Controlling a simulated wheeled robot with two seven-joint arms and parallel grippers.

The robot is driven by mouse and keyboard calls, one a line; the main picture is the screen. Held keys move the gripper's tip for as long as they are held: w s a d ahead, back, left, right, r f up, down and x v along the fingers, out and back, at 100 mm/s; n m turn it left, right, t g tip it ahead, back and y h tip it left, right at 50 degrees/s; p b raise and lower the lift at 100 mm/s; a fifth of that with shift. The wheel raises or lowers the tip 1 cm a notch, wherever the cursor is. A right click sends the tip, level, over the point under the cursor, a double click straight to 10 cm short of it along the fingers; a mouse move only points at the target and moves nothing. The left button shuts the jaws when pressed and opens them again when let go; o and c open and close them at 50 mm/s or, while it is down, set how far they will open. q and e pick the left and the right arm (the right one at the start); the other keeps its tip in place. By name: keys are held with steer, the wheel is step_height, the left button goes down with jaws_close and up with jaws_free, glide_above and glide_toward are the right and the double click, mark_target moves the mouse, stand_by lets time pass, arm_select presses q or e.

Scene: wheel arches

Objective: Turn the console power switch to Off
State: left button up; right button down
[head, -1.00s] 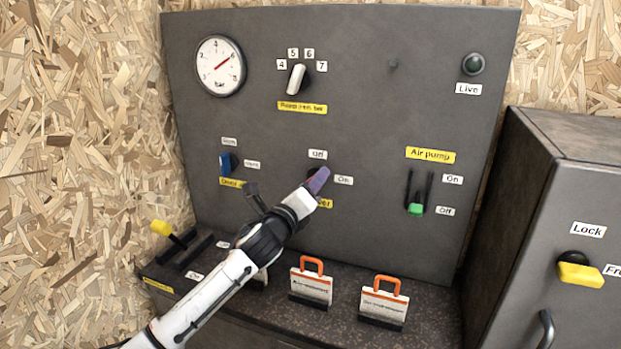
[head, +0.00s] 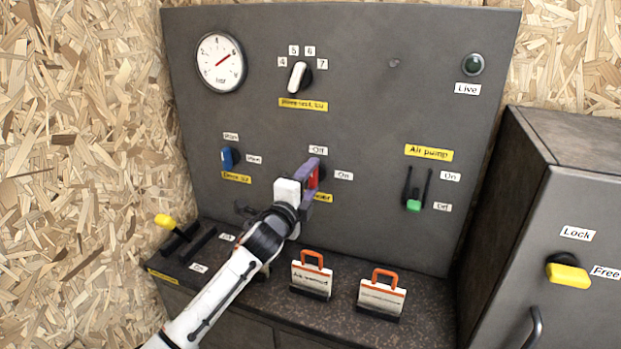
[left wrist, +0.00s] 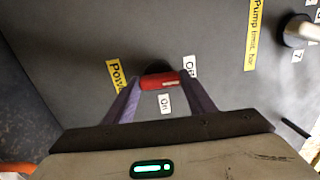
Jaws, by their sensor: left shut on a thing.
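The power switch is a red handle (head: 314,178) on a dark round base in the middle of the grey console. It also shows in the left wrist view (left wrist: 158,82), with a pale mark towards its Off end. The handle stands upright in the head view, lined up with the Off label (head: 318,150) above it. The On label (head: 343,175) is to its right. The yellow power label (left wrist: 116,78) is partly hidden in the head view. My right gripper is not in view.
A blue switch (head: 227,158) is to the left and the green-tipped air pump slider (head: 413,204) to the right. Two signs with orange handles (head: 312,276) (head: 381,293) stand on the ledge below. A cabinet with a yellow lock knob (head: 567,275) is at right.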

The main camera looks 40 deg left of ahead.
arm_select(q)
steer(key=shift+f+n, duration=0.1)
steer(key=shift+n, duration=0.2)
steer(key=o, duration=1)
steer(key=shift+o, duration=0.2)
steer(key=v, duration=1)
steer(key=shift+b, duration=0.4)
steer(key=shift+s+d, duration=0.1)
